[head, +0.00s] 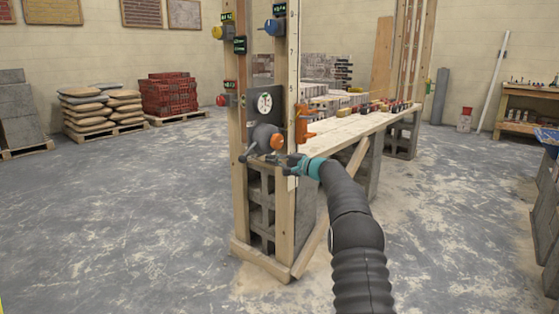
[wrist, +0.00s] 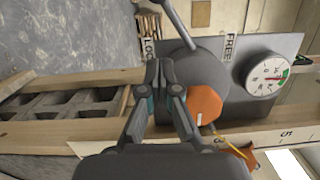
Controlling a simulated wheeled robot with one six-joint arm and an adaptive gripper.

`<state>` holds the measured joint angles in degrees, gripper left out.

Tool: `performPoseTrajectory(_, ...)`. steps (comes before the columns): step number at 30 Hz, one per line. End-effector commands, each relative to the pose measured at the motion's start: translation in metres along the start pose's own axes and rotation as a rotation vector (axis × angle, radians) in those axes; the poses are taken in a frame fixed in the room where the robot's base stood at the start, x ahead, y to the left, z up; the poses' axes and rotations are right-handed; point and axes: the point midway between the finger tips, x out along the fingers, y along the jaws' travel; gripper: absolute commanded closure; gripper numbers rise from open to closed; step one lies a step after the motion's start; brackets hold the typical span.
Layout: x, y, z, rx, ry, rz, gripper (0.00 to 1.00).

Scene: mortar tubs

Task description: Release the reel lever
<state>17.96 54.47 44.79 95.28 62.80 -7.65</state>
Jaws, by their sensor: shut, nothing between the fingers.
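The reel is a dark grey round drum (head: 264,137) on the timber frame, with an orange hexagonal knob (head: 277,142). In the wrist view the drum (wrist: 207,77) and knob (wrist: 203,105) are close. In the head view my gripper (head: 284,159) is just below the drum.
A white dial gauge (head: 265,102) is on the grey plate above the reel. Timber posts (head: 285,215) flank it, with concrete blocks (head: 262,200) below. An orange part (head: 304,124) and a plank bench (head: 350,128) are to the right.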

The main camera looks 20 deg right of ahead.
Motion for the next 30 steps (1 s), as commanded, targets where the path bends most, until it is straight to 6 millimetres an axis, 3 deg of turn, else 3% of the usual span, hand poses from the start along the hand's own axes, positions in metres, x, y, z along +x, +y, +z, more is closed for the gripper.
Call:
performPoseTrajectory(4,0.020,-0.002,0.000,0.000,-0.001,-0.001,1.00)
performPoseTrajectory(14,0.045,-0.001,0.000,0.000,0.000,0.000,1.00)
performPoseTrajectory(30,0.052,-0.001,0.032,0.001,0.000,-0.001,1.00)
